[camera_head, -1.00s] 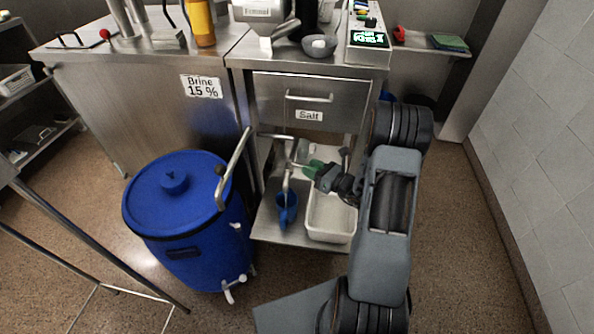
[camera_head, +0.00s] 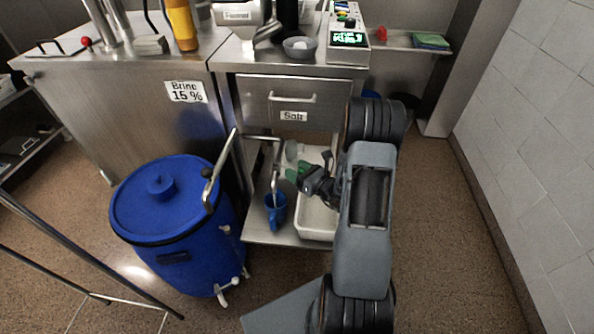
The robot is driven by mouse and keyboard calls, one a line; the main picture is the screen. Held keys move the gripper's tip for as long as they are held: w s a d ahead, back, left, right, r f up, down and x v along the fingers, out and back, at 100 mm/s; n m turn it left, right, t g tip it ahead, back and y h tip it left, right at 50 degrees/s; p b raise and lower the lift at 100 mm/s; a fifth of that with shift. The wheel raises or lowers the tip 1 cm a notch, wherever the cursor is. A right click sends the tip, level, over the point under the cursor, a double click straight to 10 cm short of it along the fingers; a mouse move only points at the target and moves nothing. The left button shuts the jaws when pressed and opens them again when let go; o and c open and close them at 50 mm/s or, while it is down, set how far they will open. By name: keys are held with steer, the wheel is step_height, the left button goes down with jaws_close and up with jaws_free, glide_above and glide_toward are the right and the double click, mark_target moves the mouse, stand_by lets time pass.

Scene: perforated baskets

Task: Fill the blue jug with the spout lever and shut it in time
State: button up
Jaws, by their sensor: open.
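The blue jug (camera_head: 276,213) stands on the low steel shelf under the counter, below the end of a bent metal spout pipe (camera_head: 276,165). Its fill level cannot be made out. My gripper (camera_head: 296,175), with green fingertips, is open, right of the spout pipe and a little above and right of the jug. It looks empty. The spout lever cannot be clearly picked out. Whether the fingertips touch the pipe cannot be told, and no flowing liquid can be made out.
A white bin (camera_head: 316,222) stands right of the jug, partly behind my arm. A blue lidded barrel (camera_head: 175,225) with a metal pipe handle (camera_head: 220,170) stands to the left. A drawer labelled Salt (camera_head: 291,100) hangs above. Floor at the right is clear.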

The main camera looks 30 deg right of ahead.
steer(key=p+v, duration=0.1)
steer(key=v, duration=1.2)
steer(key=shift+s+d+p, duration=0.2)
steer(key=shift+s+p, duration=0.1)
steer(key=shift+s, duration=0.05)
